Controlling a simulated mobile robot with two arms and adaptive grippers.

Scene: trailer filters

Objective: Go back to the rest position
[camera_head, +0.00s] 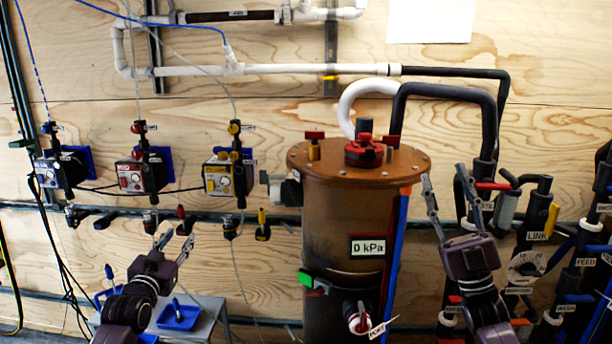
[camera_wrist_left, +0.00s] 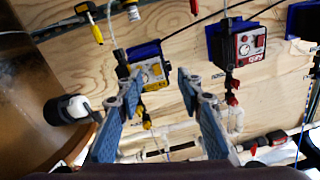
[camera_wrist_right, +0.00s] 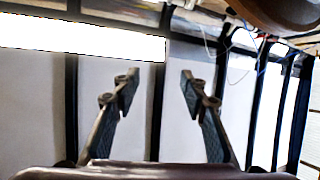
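My left gripper (camera_head: 176,240) is at the lower left of the head view, in front of the wall and left of the brown tank. Its fingers are apart and empty; they also show apart in the left wrist view (camera_wrist_left: 158,85). My right gripper (camera_head: 447,192) stands at the right of the tank in the head view, fingers pointing up. Its fingers are apart with nothing between them, as the right wrist view (camera_wrist_right: 160,80) also shows. Neither gripper appears to touch anything.
The brown tank (camera_head: 330,215) with a 0 kPa label stands between my arms. Pump boxes (camera_head: 131,176) hang on the plywood wall at left. Black pipes and labelled valves (camera_head: 526,268) crowd the right. A small grey table (camera_head: 208,309) with a blue tray (camera_head: 180,316) is low at left.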

